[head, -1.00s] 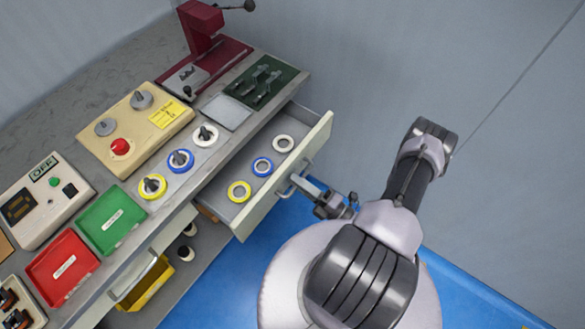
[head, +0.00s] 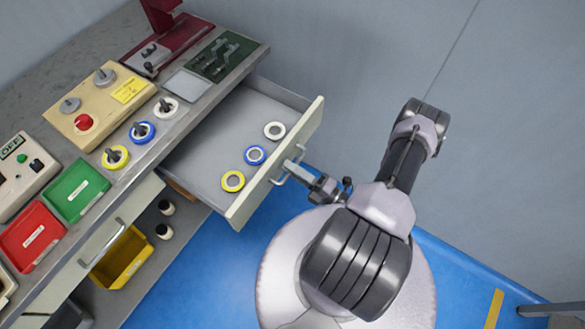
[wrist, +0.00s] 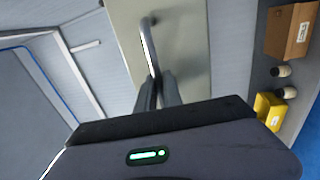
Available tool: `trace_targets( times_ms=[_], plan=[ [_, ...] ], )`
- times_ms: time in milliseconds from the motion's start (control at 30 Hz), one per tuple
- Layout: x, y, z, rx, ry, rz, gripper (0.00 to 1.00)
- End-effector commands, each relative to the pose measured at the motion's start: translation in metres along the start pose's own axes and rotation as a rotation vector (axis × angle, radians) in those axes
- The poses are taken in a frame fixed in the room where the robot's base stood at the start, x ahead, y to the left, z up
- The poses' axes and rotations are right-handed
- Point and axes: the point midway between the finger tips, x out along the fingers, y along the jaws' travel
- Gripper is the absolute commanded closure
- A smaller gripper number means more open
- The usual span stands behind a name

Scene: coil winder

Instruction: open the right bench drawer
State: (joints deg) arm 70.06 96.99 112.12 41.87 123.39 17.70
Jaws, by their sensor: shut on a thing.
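The right bench drawer (head: 215,155) is pulled well out from the bench, and its grey floor shows. A white ring (head: 274,130), a blue ring (head: 255,155) and a yellow ring (head: 232,181) lie inside near its front. My gripper (head: 296,165) is at the drawer's bar handle (head: 280,180), outside the front panel. In the wrist view, the fingers (wrist: 160,90) are shut on the handle (wrist: 149,45), which runs up the pale drawer front (wrist: 185,40). The exact finger contact is partly hidden by the gripper body.
The bench top (head: 120,185) holds a control box (head: 95,108), a green tray (head: 77,190) and a red tray (head: 33,235). A yellow bin (head: 122,258) stands below. A wall is behind the drawer; blue floor (head: 270,225) lies in front of it.

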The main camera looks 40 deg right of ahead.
Motion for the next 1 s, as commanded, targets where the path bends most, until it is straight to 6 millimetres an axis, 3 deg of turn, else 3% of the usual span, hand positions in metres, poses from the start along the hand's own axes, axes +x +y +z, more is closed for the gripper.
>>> trace_targets(
  times_ms=[133, 200, 700, 867, 1000],
  plan=[
    [0.000, 0.000, 0.001, -0.001, -0.001, 0.000, 1.00],
    [0.000, 0.000, 0.001, -0.001, -0.001, 0.000, 0.80],
    [-0.003, 0.001, 0.001, 0.000, -0.002, 0.001, 0.80],
    [-0.029, 0.002, 0.002, -0.003, -0.008, 0.000, 0.80],
    [-0.069, 0.002, 0.003, -0.005, -0.010, 0.000, 0.80]
  ],
)
